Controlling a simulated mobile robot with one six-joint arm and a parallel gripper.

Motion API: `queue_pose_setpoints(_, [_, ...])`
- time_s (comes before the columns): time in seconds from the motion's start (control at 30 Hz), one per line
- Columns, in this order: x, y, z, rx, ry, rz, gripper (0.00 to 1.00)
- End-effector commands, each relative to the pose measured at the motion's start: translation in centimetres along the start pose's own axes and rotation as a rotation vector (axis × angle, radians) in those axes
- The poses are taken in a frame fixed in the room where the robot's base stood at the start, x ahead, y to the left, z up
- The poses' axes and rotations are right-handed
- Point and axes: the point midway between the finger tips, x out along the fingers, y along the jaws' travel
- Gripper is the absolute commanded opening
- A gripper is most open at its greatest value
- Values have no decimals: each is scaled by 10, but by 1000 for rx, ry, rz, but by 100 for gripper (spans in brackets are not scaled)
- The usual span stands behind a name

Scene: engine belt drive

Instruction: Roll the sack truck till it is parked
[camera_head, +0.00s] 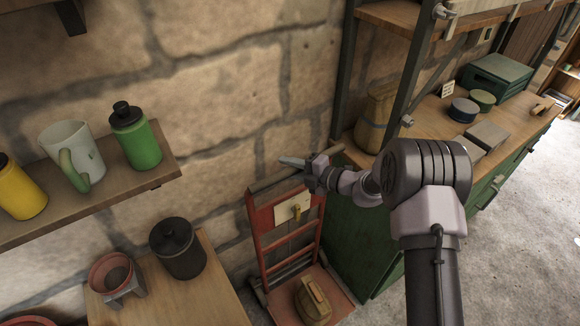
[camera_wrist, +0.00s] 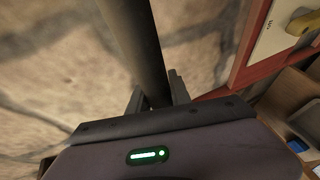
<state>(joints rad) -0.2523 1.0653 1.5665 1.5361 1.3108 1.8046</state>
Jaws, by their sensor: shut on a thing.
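The red sack truck (camera_head: 265,222) stands upright by the stone wall, between the wooden side table and the green workbench. A pale card with a yellow piece is fixed on its upper panel. A tan load (camera_head: 312,302) sits on its base plate. My gripper (camera_head: 317,171) is at the top of the truck, shut on its handle bar (camera_head: 270,181). In the wrist view the dark handle bar (camera_wrist: 138,40) runs up between the two fingers (camera_wrist: 157,98), and the red frame (camera_wrist: 243,55) shows at the right. The wheels are mostly hidden.
The green workbench (camera_head: 358,235) is close on the truck's right. A wooden table (camera_head: 190,300) with a black canister (camera_head: 177,248) is close on its left. A shelf (camera_head: 110,188) with bottles and a jug is at the left. Open floor (camera_head: 535,190) lies far right.

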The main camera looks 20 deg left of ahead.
Motion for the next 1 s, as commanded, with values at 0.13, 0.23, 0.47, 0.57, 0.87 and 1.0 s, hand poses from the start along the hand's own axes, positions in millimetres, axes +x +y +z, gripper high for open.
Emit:
queue_pose_setpoints(0.13, [1, 6, 2, -5, -3, 10, 0])
queue_pose_setpoints(0.23, [1, 7, 2, -6, -3, 11, 34])
queue_pose_setpoints(0.47, [0, 5, 1, -4, -2, 7, 46])
queue_pose_setpoints(0.57, [0, 4, 1, -3, -2, 6, 46])
queue_pose_setpoints(0.87, [-49, 6, 2, -1, -6, 6, 46])
queue_pose_setpoints(1.0, [-89, 6, 2, -1, -6, 7, 46])
